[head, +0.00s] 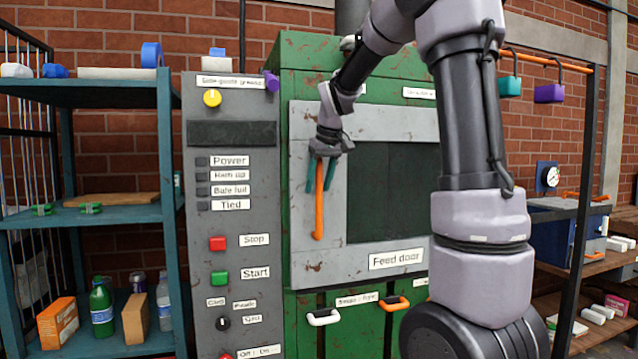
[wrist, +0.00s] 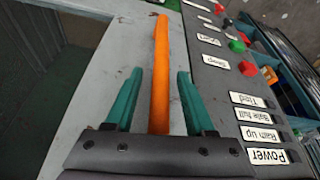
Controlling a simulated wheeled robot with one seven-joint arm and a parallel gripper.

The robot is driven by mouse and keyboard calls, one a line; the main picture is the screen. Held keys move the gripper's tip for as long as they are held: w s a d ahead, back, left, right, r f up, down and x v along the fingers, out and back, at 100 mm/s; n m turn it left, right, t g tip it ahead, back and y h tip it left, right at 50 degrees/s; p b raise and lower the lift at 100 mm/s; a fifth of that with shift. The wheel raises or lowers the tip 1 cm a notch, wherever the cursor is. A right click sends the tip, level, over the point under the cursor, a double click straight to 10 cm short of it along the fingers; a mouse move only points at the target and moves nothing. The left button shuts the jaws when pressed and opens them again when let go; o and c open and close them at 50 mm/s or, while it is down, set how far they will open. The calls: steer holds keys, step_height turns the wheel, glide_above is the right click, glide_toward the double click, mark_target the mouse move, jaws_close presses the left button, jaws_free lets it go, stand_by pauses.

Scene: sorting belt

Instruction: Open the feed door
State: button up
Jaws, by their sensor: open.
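The feed door (head: 318,262) is a grey, rust-marked panel with a dark window, on the front of a green machine; it looks shut. Its upright orange handle (head: 319,205) is on the left side of the door. My gripper (head: 323,188) is at the upper part of the handle with its teal fingers apart. In the wrist view the orange handle (wrist: 161,75) runs between the two open fingers (wrist: 155,85), with a gap on each side. The fingers do not appear to press on it.
A grey control panel (head: 232,130) with buttons and labels stands left of the door. Below the door are a white handle (head: 323,318) and an orange handle (head: 394,303). A blue shelf (head: 100,215) stands at the left, a rack with padlocks (head: 549,93) at the right.

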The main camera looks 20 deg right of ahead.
steer(key=shift+c, duration=0.3)
jaws_close()
stand_by(1.1)
